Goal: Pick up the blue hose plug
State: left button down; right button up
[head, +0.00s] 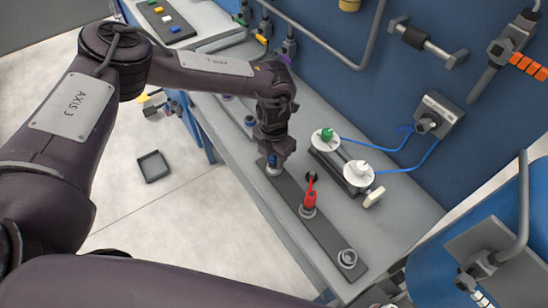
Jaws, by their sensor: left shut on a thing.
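The blue hose plug (273,163) stands upright at the far end of the dark strip (327,232) on the grey bench. My left gripper (276,152) comes down on it from above and is shut on it. The gripper hides the plug's upper part. The plug's lower end is at a metal ring on the strip, and I cannot tell whether it is seated or lifted. My right gripper is not in view.
Right of the strip is a block with green (327,133) and white (359,168) tops and blue hoses. A blue wall with pipes stands behind.

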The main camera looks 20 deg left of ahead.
pick_arm(q)
jog(key=shift+r, duration=0.1)
jog(key=shift+w+r, duration=0.1)
jog(key=shift+r, duration=0.4)
notch_tip(320, 180, up, 12)
jog(key=b, duration=0.3)
jog(key=shift+r, duration=0.15)
notch_tip(320, 180, up, 7)
jog(key=shift+f, duration=0.2)
notch_tip(320, 180, up, 8)
jog(key=p, duration=0.9)
jog(key=shift+f, duration=0.1)
